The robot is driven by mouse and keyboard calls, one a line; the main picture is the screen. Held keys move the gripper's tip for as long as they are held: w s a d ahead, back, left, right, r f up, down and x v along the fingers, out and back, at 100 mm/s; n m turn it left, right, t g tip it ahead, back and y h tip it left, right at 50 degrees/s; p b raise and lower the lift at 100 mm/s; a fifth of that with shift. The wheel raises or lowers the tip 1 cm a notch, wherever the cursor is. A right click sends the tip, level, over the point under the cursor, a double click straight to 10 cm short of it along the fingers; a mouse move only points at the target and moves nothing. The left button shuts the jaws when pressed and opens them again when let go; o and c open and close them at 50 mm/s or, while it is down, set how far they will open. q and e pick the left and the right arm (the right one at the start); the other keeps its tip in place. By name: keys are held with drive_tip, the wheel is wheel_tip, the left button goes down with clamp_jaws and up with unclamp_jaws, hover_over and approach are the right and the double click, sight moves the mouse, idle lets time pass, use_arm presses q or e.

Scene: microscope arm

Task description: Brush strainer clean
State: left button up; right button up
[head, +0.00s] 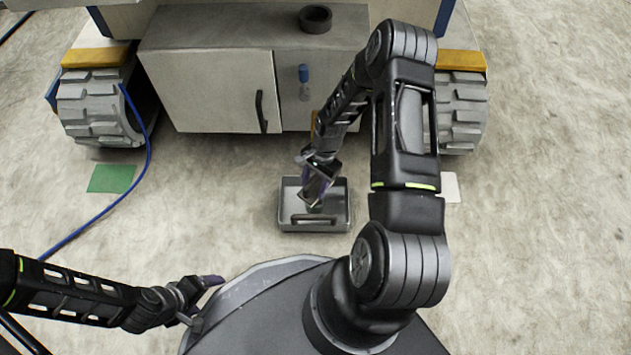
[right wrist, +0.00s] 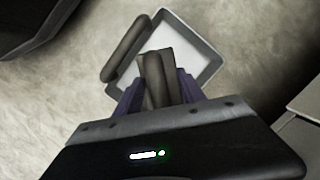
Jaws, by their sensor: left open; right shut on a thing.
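My right gripper (head: 313,196) is low over a shallow grey metal tray (head: 286,212) on the floor. In the right wrist view its purple fingers (right wrist: 157,90) are shut on a brown-grey piece (right wrist: 154,68) with a rounded bar along it. I cannot tell whether this piece is the strainer or the brush, or whether it touches the tray. A dark rounded bar (right wrist: 125,47) lies along one side of the tray. My left gripper (head: 207,290) is open and empty, low at the left, far from the tray.
A grey cabinet (head: 222,90) between large wheels (head: 458,108) stands behind the tray. A dark ring (head: 315,19) sits on top; a blue-topped item (head: 304,74) is at its front. A blue cable (head: 146,160) and a green sheet (head: 111,178) are left.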

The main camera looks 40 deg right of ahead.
drive_tip(key=shift+s+a, duration=0.15)
drive_tip(key=shift+a, duration=0.35)
drive_tip(key=shift+s+a, duration=0.15)
drive_tip(key=shift+a, duration=0.35)
drive_tip(key=shift+d, duration=0.15)
drive_tip(key=shift+w+d+b, duration=0.15)
drive_tip(key=shift+w+d, duration=0.1)
drive_tip(key=shift+d, duration=0.45)
drive_tip(key=shift+w+d+b, duration=0.15)
drive_tip(key=shift+w+d, duration=0.05)
drive_tip(key=shift+d, duration=0.45)
drive_tip(key=shift+s+a+p, duration=0.2)
drive_tip(key=shift+a+p, duration=0.05)
drive_tip(key=shift+a, duration=0.5)
drive_tip(key=shift+s+a+p, duration=0.2)
drive_tip(key=shift+a+p, duration=0.05)
drive_tip(key=shift+a, duration=0.5)
drive_tip(key=shift+d, duration=0.1)
drive_tip(key=shift+w+d+b, duration=0.2)
drive_tip(key=shift+d+b, duration=0.1)
drive_tip(key=shift+d, duration=0.4)
drive_tip(key=shift+w+d+b, duration=0.2)
drive_tip(key=shift+d+b, duration=0.05)
drive_tip(key=shift+d, duration=0.45)
